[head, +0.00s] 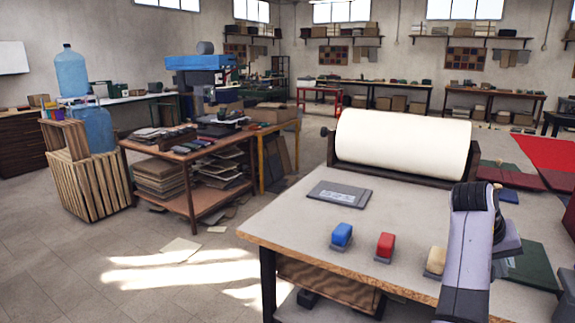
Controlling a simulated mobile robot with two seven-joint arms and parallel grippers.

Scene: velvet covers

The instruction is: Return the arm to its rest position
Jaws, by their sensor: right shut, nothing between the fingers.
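My right arm (468,250) rises from the bottom edge at the right, lavender with a dark joint at its top, and folds over beside itself. My right gripper (507,264) is partly hidden behind the arm, over the right part of the workbench (290,225). It is shut and holds nothing. My left gripper is out of view.
On the bench are a blue stamp-like block (342,235), a red one (385,246), a tan one (435,261) partly behind my arm, a grey plate (339,194), a large cream roll (402,142) and a dark green board (530,263). Open floor lies left.

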